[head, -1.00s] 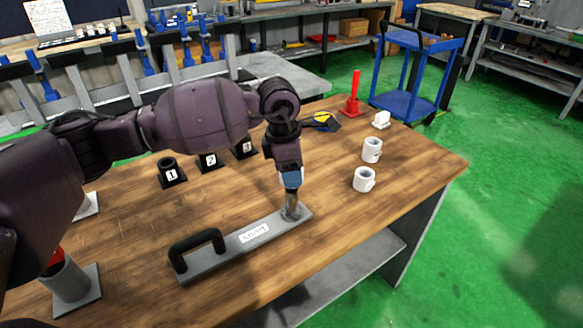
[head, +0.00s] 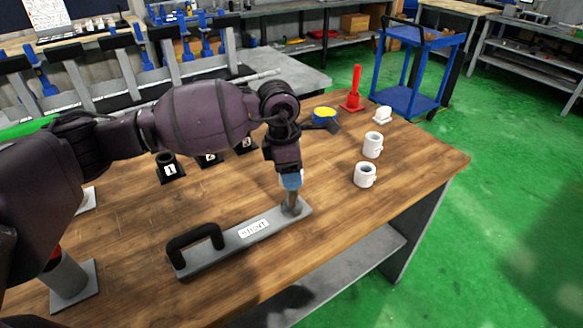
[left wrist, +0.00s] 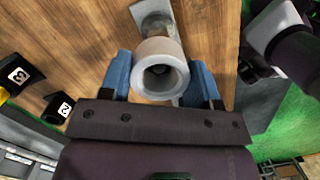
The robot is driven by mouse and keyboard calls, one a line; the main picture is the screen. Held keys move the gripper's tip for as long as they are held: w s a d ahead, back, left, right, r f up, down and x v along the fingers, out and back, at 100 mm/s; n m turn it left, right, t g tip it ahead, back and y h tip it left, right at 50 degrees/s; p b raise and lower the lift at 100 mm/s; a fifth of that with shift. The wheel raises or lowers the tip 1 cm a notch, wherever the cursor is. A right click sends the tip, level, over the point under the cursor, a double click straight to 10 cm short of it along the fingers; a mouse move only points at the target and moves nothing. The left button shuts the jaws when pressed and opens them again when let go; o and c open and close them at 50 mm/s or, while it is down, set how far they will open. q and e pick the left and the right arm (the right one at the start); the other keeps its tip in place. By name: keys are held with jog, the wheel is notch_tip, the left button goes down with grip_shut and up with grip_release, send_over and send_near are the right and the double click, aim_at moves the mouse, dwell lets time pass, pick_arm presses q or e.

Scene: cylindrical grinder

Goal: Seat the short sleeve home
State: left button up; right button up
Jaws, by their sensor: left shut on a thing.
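My left gripper (head: 291,186) points down over the right end of a flat grey plate (head: 226,248) with a black handle and a white label. Its blue fingers are shut on a pale grey sleeve (left wrist: 160,68), one finger on each side. In the left wrist view the sleeve shows as a thick ring with a dark bore, in front of the plate's end (left wrist: 152,14). In the head view the fingers hide most of the sleeve. I cannot tell how deep it sits or whether it touches the plate. My right gripper is not identifiable in either view.
Black numbered holders (head: 169,168) stand behind the plate. Two white mugs (head: 373,145) (head: 365,175) stand to the right, with a red post (head: 354,90) farther back. A grey tube on a base (head: 70,280) is at front left. Wood around the plate is clear.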

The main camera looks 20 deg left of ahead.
aim_at(291, 192)
pick_arm(q)
jog(key=shift+f+b, duration=1.2)
jog(key=shift+f, duration=1.9)
pick_arm(e)
jog(key=shift+s+f+g, duration=0.15)
jog(key=shift+s+f, duration=0.2)
jog(key=shift+f, duration=0.55)
jog(key=shift+s+f+g, duration=0.15)
jog(key=shift+s+f, duration=0.15)
jog(key=shift+f, duration=0.6)
pick_arm(q)
jog(key=o, duration=1.1)
jog(key=shift+f, duration=0.1)
jog(key=shift+s, duration=0.1)
jog(key=r, duration=0.4)
jog(key=shift+a, duration=0.3)
jog(key=r, duration=0.4)
jog(key=a+r+p, duration=0.1)
jog(key=r, duration=0.2)
jog(key=shift+s, duration=0.25)
pick_arm(e)
jog(key=r, duration=0.1)
jog(key=w+r, duration=0.2)
jog(key=shift+r, duration=0.25)
